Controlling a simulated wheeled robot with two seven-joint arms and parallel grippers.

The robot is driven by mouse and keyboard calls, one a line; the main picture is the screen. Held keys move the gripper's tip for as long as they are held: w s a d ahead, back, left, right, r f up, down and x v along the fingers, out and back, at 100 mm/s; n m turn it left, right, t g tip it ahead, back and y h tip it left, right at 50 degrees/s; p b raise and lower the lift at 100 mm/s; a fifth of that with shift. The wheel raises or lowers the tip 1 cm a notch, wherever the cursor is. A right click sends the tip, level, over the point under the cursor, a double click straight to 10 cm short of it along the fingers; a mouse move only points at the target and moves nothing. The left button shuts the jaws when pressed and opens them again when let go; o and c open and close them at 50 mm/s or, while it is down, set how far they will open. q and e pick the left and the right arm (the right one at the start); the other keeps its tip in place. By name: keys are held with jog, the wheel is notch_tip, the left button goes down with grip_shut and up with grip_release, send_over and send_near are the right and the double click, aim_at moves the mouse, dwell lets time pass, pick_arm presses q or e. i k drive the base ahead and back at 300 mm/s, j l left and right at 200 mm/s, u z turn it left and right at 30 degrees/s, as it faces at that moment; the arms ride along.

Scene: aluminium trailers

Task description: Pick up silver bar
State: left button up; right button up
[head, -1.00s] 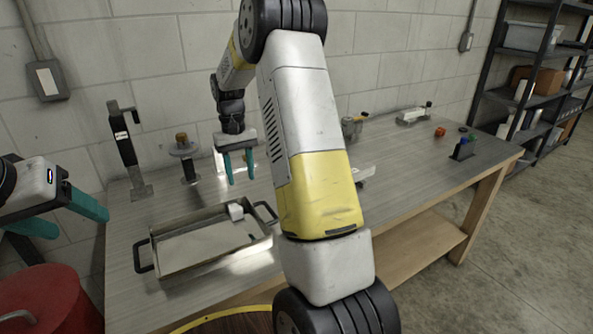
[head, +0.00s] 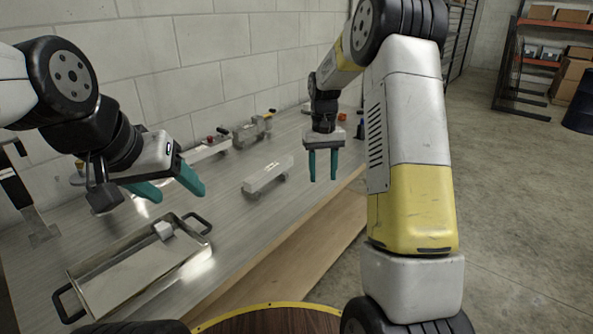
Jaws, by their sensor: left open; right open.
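A long silver bar (head: 267,175) lies on the grey metal workbench (head: 215,248), near the middle of the head view. My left gripper (head: 170,190) is open and empty, to the left of the bar and above the bench, over the far side of the tray. My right gripper (head: 323,180) is open and empty, pointing down to the right of the bar. Neither gripper touches the bar. The underside of the bar is hidden.
A metal tray (head: 92,290) with black handles holds a small white block (head: 163,230). Clamp-like tools (head: 252,130) stand along the back, near the block wall. A black post tool (head: 20,192) stands at the left. The bench around the bar is clear.

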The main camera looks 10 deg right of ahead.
aim_at(277, 169)
jog(key=i+l+u, duration=0.2)
jog(key=l+u, duration=0.15)
jog(key=i+l+u, duration=0.15)
jog(key=l+u, duration=0.2)
jog(key=i+l+u, duration=0.1)
jog(key=l+u, duration=0.25)
jog(key=l, duration=0.2)
jog(key=l+u, duration=0.35)
jog(key=l, duration=0.1)
